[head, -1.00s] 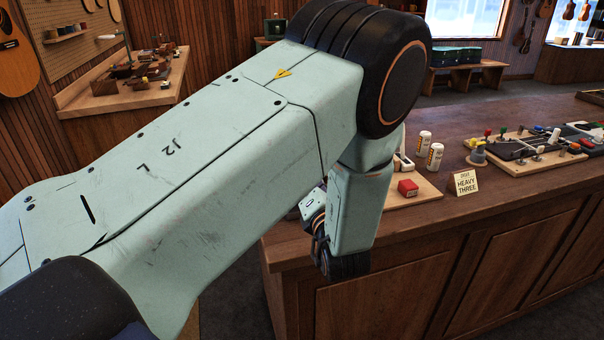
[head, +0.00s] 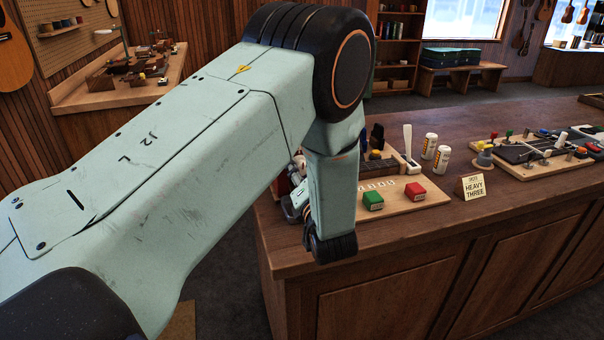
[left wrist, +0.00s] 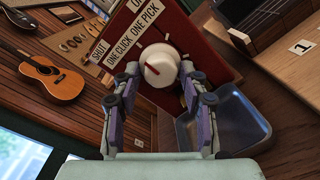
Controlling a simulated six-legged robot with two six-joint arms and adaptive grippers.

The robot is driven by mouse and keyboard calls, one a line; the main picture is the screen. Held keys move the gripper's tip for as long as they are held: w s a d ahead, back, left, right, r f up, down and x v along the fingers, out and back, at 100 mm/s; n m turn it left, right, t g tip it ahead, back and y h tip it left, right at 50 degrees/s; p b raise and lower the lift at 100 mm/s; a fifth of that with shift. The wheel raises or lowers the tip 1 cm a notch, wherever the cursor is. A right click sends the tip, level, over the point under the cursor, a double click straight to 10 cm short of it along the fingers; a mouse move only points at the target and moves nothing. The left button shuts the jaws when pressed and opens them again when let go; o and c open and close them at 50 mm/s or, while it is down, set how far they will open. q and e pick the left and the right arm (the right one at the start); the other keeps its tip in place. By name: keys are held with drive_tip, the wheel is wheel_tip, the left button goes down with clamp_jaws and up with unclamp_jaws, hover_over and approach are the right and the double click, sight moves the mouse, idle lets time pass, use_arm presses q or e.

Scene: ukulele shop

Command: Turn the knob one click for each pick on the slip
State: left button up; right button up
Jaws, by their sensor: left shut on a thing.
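In the left wrist view a round white knob (left wrist: 160,66) with a red pointer line sits on a dark red box (left wrist: 190,30). A label (left wrist: 125,35) beside it reads "SHUT" and "ONE CLICK ONE PICK". My left gripper (left wrist: 158,80) is shut on the knob, one finger on either side. In the head view my left gripper (head: 297,200) is mostly hidden behind my arm, at the counter's left end. The slip (head: 474,187), a small cream card, stands on the counter and reads "HEAVY THREE". My right gripper is not in view.
A blue tray (left wrist: 232,120) lies beside the red box. Two white cylinders (head: 429,146) stand behind. A tool board (head: 535,160) lies at right.

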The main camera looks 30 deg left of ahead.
use_arm(q)
drive_tip(key=shift+s+d+r, duration=0.1)
drive_tip(key=shift+d+r, duration=0.25)
drive_tip(key=shift+d, duration=0.3)
drive_tip(key=shift+c, duration=2.2)
drive_tip(key=shift+a, duration=0.2)
clamp_jaws()
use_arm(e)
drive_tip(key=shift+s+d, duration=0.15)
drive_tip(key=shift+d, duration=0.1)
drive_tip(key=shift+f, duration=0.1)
